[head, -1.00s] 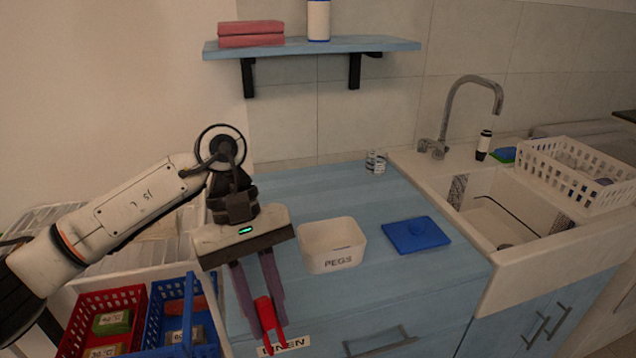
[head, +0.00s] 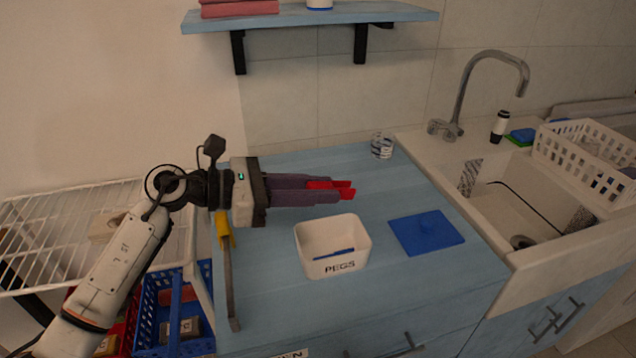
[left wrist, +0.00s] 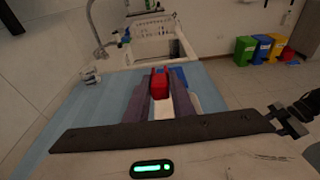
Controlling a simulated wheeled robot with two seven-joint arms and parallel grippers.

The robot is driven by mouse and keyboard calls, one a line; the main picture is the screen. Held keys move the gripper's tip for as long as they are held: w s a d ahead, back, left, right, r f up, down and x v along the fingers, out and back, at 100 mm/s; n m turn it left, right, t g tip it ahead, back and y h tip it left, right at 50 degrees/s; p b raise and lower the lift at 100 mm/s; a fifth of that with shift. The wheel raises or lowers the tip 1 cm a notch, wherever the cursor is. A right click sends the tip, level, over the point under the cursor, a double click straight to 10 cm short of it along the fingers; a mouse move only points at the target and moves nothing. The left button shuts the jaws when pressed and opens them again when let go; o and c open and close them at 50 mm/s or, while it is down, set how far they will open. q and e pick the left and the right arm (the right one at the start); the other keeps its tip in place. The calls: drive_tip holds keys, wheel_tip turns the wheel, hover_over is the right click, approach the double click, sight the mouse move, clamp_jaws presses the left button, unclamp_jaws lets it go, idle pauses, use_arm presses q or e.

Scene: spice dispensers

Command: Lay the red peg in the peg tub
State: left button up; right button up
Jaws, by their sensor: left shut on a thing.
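The red peg (head: 343,185) is held between the fingers of my left gripper (head: 343,190), with its red ends sticking out past the tips. The gripper points to the right, above the blue counter and behind the peg tub. The peg also shows between the fingers in the left wrist view (left wrist: 160,84). The peg tub (head: 338,265) is a white open box marked PEGS, upright on the counter. A thin blue peg (head: 335,254) shows inside it. The gripper is apart from the tub. My right gripper is not in view.
A blue lid (head: 427,233) lies flat right of the tub. A long grey tool with a yellow end (head: 231,280) is at the counter's left. A striped cup (head: 381,146) stands at the back. The sink is at the right, and a shelf (head: 300,17) hangs above.

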use_arm(q)
drive_tip(key=shift+s+f+b, duration=0.15)
drive_tip(key=shift+f+b, duration=0.25)
drive_tip(key=shift+f, duration=0.35)
drive_tip(key=shift+f+b, duration=1.05)
drive_tip(key=shift+f, duration=1.15)
drive_tip(key=o, duration=0.9)
drive_tip(key=b+v, duration=0.2)
drive_tip(key=v, duration=0.8)
drive_tip(key=shift+s+a, duration=0.1)
